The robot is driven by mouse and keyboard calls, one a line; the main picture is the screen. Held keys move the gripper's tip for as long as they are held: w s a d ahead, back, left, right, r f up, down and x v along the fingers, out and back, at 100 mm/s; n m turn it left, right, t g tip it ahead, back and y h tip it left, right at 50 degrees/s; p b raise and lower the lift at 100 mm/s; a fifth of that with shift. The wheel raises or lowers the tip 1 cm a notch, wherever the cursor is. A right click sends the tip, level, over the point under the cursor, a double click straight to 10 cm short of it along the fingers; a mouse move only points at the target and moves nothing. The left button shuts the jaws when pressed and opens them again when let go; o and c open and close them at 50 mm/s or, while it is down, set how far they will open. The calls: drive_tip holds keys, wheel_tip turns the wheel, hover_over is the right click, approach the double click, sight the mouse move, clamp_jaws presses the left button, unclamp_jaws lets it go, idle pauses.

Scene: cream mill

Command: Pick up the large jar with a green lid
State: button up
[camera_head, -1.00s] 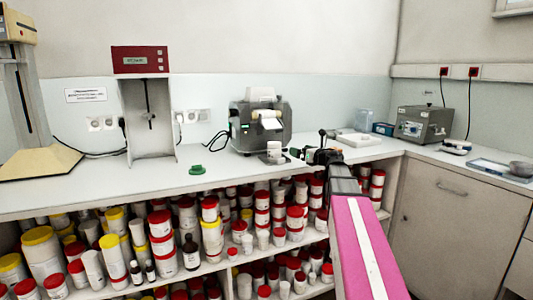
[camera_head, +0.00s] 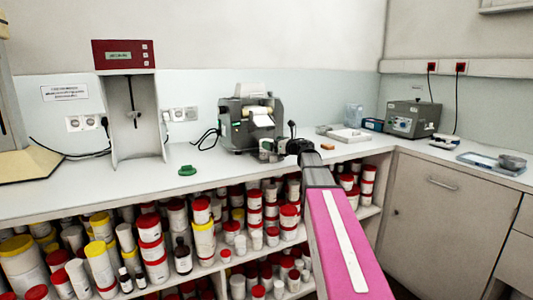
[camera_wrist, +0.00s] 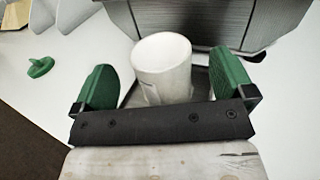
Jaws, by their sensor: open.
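My gripper is open, with a visible gap on each side of the jar. In the head view my gripper (camera_head: 267,150) is low in front of the grey machine and hides the jar. A small green lid-like piece with a knob (camera_head: 187,170) lies apart on the counter to the left; it also shows in the wrist view (camera_wrist: 40,66).
The grey machine (camera_head: 236,136) stands close behind the jar. A grey-white stand with a red top box (camera_head: 123,55) is further left. A small orange item (camera_head: 328,148) and a white tray (camera_head: 349,136) lie to the right. Shelves below hold several jars with red or yellow lids.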

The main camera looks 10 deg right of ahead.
drive_tip(key=x, duration=0.4)
drive_tip(key=shift+a, duration=0.1)
drive_tip(key=c, duration=1.2)
drive_tip(key=shift+o, duration=0.2)
drive_tip(key=shift+r, duration=0.1)
